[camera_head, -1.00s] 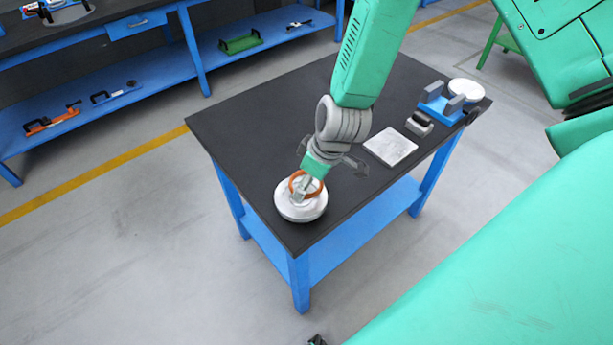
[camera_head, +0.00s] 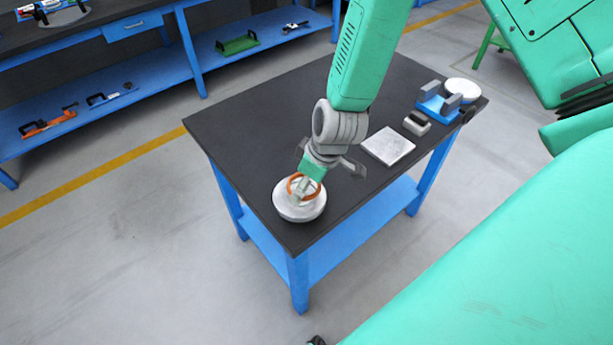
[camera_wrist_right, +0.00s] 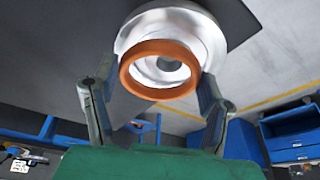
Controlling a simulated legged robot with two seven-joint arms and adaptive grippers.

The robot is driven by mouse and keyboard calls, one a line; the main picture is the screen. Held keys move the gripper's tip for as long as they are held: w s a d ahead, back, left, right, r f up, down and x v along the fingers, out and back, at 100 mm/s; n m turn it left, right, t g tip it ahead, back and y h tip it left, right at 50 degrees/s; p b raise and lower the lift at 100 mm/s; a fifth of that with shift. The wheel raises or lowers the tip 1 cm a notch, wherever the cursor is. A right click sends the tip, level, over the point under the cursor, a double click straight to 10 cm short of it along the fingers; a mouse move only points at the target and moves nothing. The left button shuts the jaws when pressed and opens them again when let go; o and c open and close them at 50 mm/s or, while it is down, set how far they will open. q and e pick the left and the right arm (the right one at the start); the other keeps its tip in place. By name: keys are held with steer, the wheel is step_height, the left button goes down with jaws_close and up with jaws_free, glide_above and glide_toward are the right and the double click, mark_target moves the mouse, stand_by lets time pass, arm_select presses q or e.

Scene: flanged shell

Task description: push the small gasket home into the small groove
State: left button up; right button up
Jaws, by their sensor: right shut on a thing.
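The small gasket is an orange ring (camera_head: 291,185) at the flanged shell (camera_head: 308,212), a round pale metal part near the table's front corner. My right gripper (camera_head: 303,190) reaches down over the shell with its fingers around the ring. In the right wrist view, the orange ring (camera_wrist_right: 160,94) sits between the two fingertips of my right gripper (camera_wrist_right: 159,72), shut on its outer sides. The shell (camera_wrist_right: 196,30) lies just beyond, with its bore showing through the ring. The ring overlaps the shell's face; whether they touch I cannot tell. The small groove cannot be made out. My left gripper is not in view.
The dark table (camera_head: 240,130) also holds a pale square plate (camera_head: 388,146), a small grey block (camera_head: 417,123), a blue fixture (camera_head: 437,104) and a white round part (camera_head: 463,90). The table's left part is clear. A blue shelf bench stands behind.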

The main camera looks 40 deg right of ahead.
steer(key=shift+a+r, duration=0.25)
steer(key=shift+a, duration=0.7)
steer(key=shift+d+f, duration=0.2)
steer(key=shift+d, duration=1.05)
steer(key=shift+a+r, duration=0.1)
steer(key=shift+a, duration=0.4)
steer(key=shift+a+r, duration=0.1)
steer(key=shift+a, duration=0.25)
steer(key=shift+d+f, duration=0.2)
steer(key=shift+d, duration=0.4)
steer(key=shift+a+f, duration=0.1)
steer(key=shift+a, duration=0.3)
steer(key=shift+a+f, duration=0.15)
steer(key=shift+f, duration=0.05)
steer(key=shift+d+f+b, duration=0.45)
steer(key=shift+f, duration=0.2)
steer(key=shift+a+r+p, duration=0.3)
steer(key=shift+r+p, duration=0.15)
steer(key=shift+r, duration=0.1)
steer(key=shift+r+p, duration=0.4)
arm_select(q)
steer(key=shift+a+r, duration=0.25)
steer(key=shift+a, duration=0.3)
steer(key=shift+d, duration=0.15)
arm_select(e)
steer(key=shift+d+f, duration=0.1)
steer(key=shift+d, duration=0.1)
